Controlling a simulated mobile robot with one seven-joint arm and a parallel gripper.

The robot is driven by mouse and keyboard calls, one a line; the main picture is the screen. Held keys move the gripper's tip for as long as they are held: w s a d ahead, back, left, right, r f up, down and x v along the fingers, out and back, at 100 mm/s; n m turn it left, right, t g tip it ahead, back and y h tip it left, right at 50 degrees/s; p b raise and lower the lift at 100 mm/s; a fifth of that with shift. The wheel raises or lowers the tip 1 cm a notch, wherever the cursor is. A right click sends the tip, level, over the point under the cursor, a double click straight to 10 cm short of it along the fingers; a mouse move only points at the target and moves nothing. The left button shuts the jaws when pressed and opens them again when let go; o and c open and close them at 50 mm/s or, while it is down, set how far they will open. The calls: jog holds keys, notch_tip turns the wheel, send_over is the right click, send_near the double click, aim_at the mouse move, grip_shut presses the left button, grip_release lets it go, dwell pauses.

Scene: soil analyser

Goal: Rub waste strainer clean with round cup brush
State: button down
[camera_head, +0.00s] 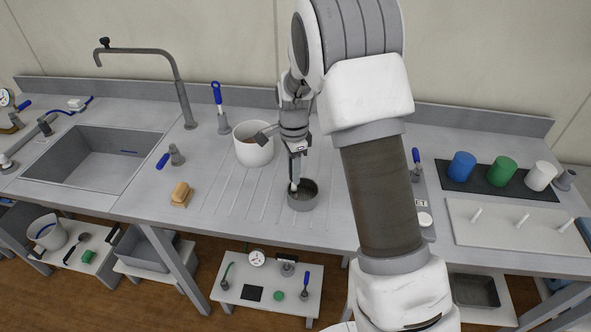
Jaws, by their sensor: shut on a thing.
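A short grey round vessel with a dark inside, which looks like the waste strainer (303,204), stands on the ribbed drainboard. My gripper (294,186) points down at its left back rim and appears shut on that rim. The exact contact is too small to see. A blue-handled brush with a grey cup-shaped head, which may be the round cup brush (176,155), lies left of the white pot. Another blue-handled tool (218,106) stands upright behind it. I cannot tell for sure which is the named brush.
A white pot (253,154) stands just left of my gripper. A tan block (181,195) lies near the front edge. The sink (92,160) and tap (182,95) are at left. Blue, green (503,171) and white cups stand at right.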

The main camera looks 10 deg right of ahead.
jog(key=shift+s, duration=0.1)
jog(key=shift+s+d, duration=0.15)
jog(key=shift+d, duration=1.2)
jog(key=shift+d, duration=0.1)
jog(key=shift+s+d+f+b, duration=0.1)
jog(key=shift+s+d+b, duration=0.1)
jog(key=shift+d, duration=0.35)
jog(key=shift+s+d+f+b, duration=0.1)
jog(key=shift+s+d+b, duration=0.05)
jog(key=shift+d, duration=0.4)
jog(key=shift+r, duration=0.1)
notch_tip(320, 180, up, 8)
jog(key=p, duration=0.5)
jog(key=shift+p, duration=0.3)
